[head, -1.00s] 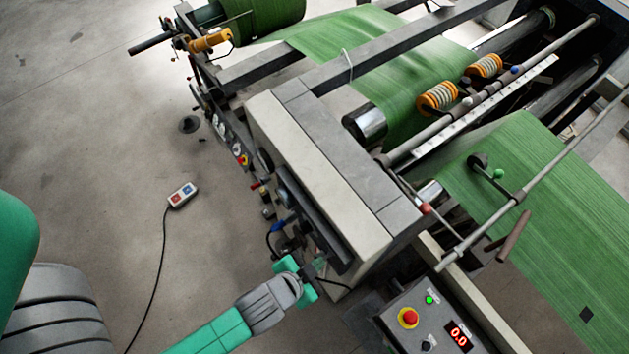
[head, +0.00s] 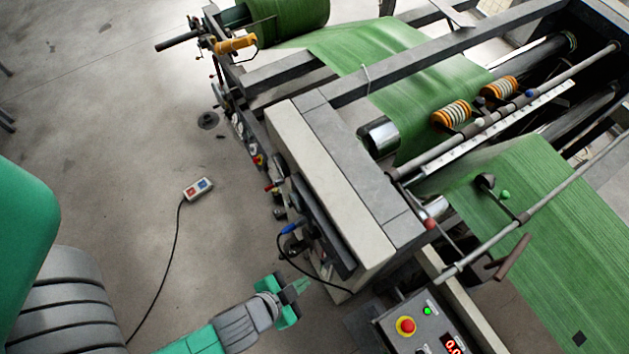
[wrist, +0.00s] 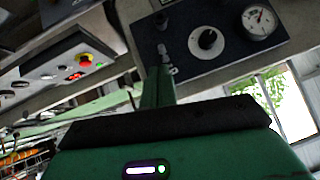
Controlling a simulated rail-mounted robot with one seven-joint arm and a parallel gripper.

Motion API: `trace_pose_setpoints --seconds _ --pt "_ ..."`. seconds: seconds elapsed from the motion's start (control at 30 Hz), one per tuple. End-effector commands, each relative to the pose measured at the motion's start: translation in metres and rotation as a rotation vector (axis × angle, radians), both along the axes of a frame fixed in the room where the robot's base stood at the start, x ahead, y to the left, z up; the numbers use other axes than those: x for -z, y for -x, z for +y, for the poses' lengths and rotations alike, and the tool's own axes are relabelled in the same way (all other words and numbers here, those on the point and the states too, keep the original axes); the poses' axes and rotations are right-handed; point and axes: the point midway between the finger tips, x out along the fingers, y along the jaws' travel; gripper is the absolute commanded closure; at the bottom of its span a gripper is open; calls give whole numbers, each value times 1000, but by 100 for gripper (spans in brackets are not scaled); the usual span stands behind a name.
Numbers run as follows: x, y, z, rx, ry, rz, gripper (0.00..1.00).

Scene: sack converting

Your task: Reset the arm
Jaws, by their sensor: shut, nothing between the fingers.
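My gripper (head: 299,287) is at the lower middle of the head view, at the end of my green and grey arm. Its fingers are together and hold nothing. It is in the air, to the left of the machine's grey side housing (head: 335,170) and apart from it in the picture. In the wrist view my green gripper (wrist: 160,88) points up toward a dark panel (wrist: 207,38) with a black knob (wrist: 207,39) and a round gauge (wrist: 259,22).
A control box (head: 425,318) with a red stop button (head: 405,326) stands right of my gripper. Green woven web (head: 540,210) runs through the machine. A pendant (head: 198,189) with a cable lies on the floor. Open floor (head: 110,130) is at the left.

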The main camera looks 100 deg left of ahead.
Motion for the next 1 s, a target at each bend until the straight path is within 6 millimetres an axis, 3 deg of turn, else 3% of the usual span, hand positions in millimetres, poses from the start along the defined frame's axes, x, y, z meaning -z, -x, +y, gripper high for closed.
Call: trace_pose_setpoints --seconds 0.2,0.87,0.97,1.0 --pt "-6 10 -12 4 -1 0 100" --pt "-6 10 -11 4 -1 0 100" --pt "-27 -24 11 33 -43 -55 100" --pt "-44 -47 23 55 -72 -94 100"
